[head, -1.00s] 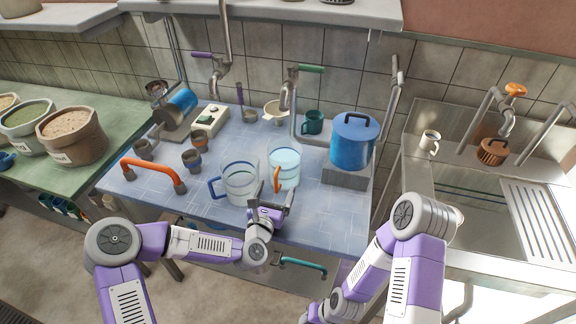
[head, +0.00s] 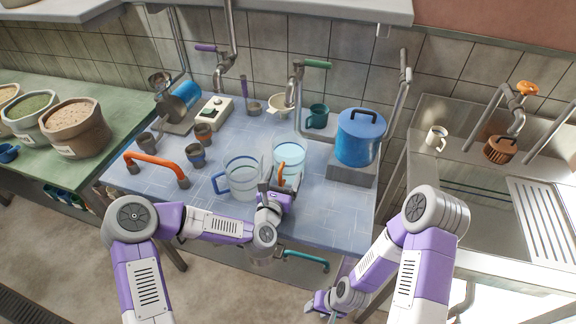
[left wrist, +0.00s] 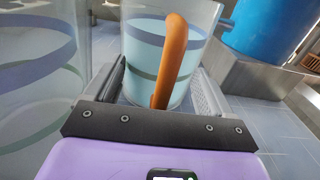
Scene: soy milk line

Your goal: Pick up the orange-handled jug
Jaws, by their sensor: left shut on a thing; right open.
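The orange-handled jug (head: 291,154) is clear with pale contents and stands on the blue tiled table. Its orange handle (left wrist: 172,55) faces my left gripper. My left gripper (head: 279,181) is at the jug's near side, with its fingers on both sides of the handle; it is shut on the handle, as the left wrist view (left wrist: 160,88) also shows. The contact itself is partly hidden by the gripper body. My right gripper (head: 322,304) is low at the bottom, in front of the table and away from the jug, open.
A clear blue-handled jug (head: 240,178) stands close on the left of the orange-handled jug. A blue lidded pot (head: 359,139) sits on a metal stand at right. Several cups stand at left, near an orange bar handle (head: 150,162). Taps hang behind.

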